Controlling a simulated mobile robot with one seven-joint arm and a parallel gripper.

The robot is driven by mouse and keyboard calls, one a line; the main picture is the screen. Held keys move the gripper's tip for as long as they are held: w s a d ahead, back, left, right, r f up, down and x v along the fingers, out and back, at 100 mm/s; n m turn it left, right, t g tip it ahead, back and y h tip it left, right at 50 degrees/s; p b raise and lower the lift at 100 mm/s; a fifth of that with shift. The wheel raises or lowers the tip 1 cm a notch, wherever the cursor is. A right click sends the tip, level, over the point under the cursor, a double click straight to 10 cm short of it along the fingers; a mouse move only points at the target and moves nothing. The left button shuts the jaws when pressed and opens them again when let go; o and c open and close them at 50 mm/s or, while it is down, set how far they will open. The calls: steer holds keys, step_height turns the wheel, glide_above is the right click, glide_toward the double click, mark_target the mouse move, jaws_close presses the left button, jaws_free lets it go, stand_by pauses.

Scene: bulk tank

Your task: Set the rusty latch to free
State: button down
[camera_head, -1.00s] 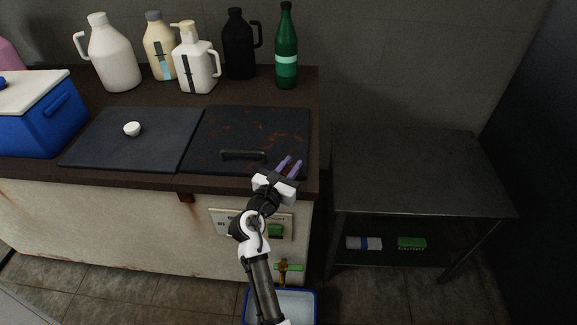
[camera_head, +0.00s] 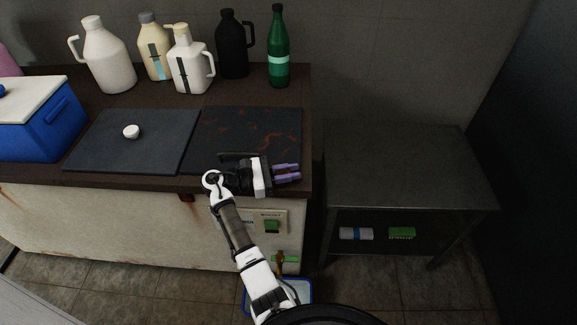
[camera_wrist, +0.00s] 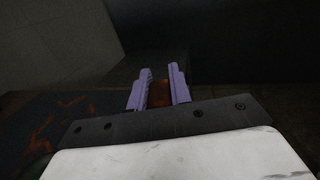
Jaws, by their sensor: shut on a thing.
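The rusty latch (camera_wrist: 159,93) shows in the wrist view as an orange-brown piece between the two purple fingers. My gripper (camera_wrist: 158,88) is shut on it. In the head view my gripper (camera_head: 287,172) is at the front right corner of the counter, beside the rust-spotted right lid (camera_head: 255,132), with its fingers pointing right. The latch is mostly hidden by the fingers there. A second small rusty brown piece (camera_head: 187,197) hangs at the counter's front edge between the two lids.
The left lid (camera_head: 160,140) bears a small white cap. Several bottles and jugs stand behind. A blue cooler (camera_head: 45,122) is at the left. A dark side table (camera_head: 410,165) stands at the right with a clear top. A blue-rimmed basin (camera_head: 304,291) is on the floor.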

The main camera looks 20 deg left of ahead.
steer(key=shift+s+d+m+g+h+p, duration=0.15)
steer(key=shift+m+g+h+p, duration=0.15)
steer(key=shift+m+g+h, duration=0.65)
steer(key=shift+g, duration=0.55)
steer(key=c, duration=1.3)
jaws_free()
steer(key=shift+d, duration=0.1)
steer(key=b+v, duration=0.2)
steer(key=v, duration=0.5)
steer(key=b+v, duration=0.2)
steer(key=v, duration=0.5)
steer(key=shift+r+b, duration=0.2)
steer(key=shift+b, duration=0.2)
steer(key=shift+d, duration=0.1)
